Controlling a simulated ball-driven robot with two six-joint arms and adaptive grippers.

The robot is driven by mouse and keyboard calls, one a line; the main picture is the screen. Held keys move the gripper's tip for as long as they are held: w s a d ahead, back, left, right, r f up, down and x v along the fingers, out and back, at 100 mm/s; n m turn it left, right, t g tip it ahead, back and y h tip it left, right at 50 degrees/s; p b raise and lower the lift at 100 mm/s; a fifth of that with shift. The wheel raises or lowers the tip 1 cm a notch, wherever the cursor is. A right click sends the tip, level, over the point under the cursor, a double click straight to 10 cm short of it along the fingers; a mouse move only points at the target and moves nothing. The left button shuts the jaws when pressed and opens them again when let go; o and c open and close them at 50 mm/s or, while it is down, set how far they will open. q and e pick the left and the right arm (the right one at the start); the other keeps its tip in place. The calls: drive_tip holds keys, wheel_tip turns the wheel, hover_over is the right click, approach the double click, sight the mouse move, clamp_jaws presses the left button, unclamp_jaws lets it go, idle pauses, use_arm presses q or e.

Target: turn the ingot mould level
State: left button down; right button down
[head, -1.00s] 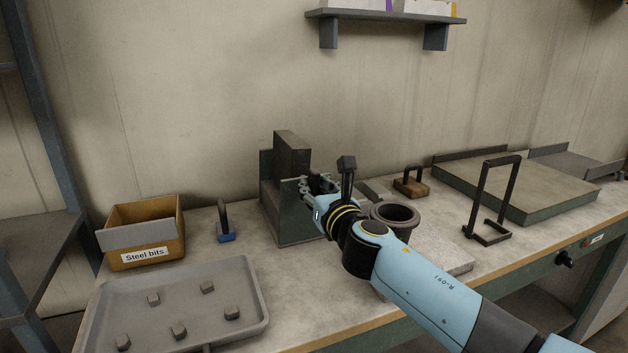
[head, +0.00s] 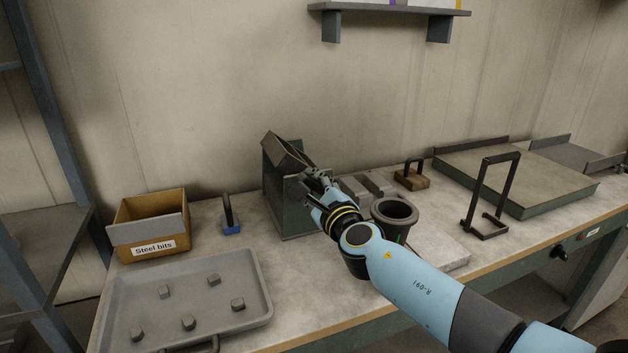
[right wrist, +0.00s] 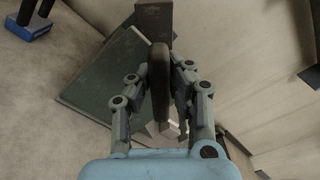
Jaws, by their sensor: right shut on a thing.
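The ingot mould (head: 285,149) is a dark block in a green stand (head: 288,208) against the back wall. It lies tilted, its left end higher than its right, and it is not level. My right gripper (head: 314,183) is at the right side of the stand. In the right wrist view its fingers are shut on a dark bar-like handle (right wrist: 160,85), with the mould (right wrist: 153,20) and the stand (right wrist: 105,72) behind it. The gripper hides the lower right part of the mould. My left gripper is not in view.
A crucible-like pot (head: 394,211) stands right of my wrist. A Steel bits box (head: 150,222), a blue-based handled tool (head: 230,221) and a grey tray (head: 262,280) with several bits are left. A black frame (head: 488,190) stands right. The bench between tray and stand is clear.

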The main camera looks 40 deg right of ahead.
drive_tip(key=n, duration=0.2)
drive_tip(key=n+p, duration=0.1)
drive_tip(key=n, duration=0.2)
drive_tip(key=shift+a+f+p, duration=0.1)
drive_tip(key=shift+f+p, duration=0.1)
drive_tip(key=shift+p, duration=0.1)
drive_tip(key=shift+f+n+p, duration=0.1)
drive_tip(key=shift+n+p, duration=0.2)
drive_tip(key=shift+n, duration=1.1)
drive_tip(key=shift+f+n, duration=0.1)
drive_tip(key=shift+n, duration=0.2)
drive_tip(key=c, duration=1.2)
unclamp_jaws()
drive_tip(key=shift+c, duration=0.2)
drive_tip(key=v, duration=1.2)
